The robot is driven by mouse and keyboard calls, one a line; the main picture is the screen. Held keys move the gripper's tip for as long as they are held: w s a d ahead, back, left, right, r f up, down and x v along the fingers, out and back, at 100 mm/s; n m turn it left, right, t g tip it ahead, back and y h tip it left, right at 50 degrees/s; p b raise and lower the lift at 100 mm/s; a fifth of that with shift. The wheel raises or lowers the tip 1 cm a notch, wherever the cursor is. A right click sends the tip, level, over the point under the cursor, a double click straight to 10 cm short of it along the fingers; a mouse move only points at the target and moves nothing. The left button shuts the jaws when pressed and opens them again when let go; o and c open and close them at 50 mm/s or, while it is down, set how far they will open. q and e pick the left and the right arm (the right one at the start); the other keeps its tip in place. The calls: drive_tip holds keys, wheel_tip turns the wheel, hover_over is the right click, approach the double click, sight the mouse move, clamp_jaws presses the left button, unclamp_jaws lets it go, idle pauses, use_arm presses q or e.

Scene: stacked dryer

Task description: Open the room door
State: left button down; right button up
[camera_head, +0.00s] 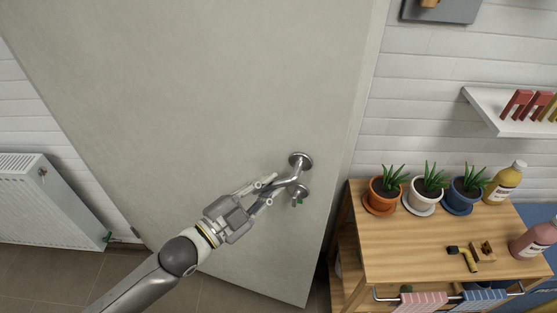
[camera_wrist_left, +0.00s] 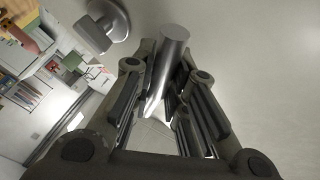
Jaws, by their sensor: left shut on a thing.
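The room door (camera_head: 200,100) is a large pale grey panel filling the left and middle of the head view. It stands at an angle to the tiled wall. A metal lever handle (camera_head: 298,163) is mounted near its right edge, with a lock and a key with a green part (camera_head: 299,201) below it. My left gripper (camera_head: 268,187) is shut on the lever. In the left wrist view the handle (camera_wrist_left: 172,48) runs between the two fingers, and the round lock (camera_wrist_left: 103,27) sits beside it. My right gripper is in neither view.
A wooden cart (camera_head: 400,245) with potted plants, bottles and a small hammer stands close to the door's right edge. A white radiator (camera_head: 45,200) is at the left wall. A white shelf (camera_head: 510,112) hangs at upper right. Brown tiled floor shows below the door.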

use_arm(q)
drive_tip(key=s+a+m+g+h, duration=0.1)
drive_tip(key=s+a, duration=0.4)
drive_tip(key=s, duration=0.5)
drive_tip(key=shift+m+g+h, duration=0.3)
drive_tip(key=shift+g, duration=0.2)
drive_tip(key=shift+d, duration=0.1)
drive_tip(key=c, duration=1.4)
unclamp_jaws()
drive_tip(key=shift+s, duration=0.1)
drive_tip(key=v, duration=1.2)
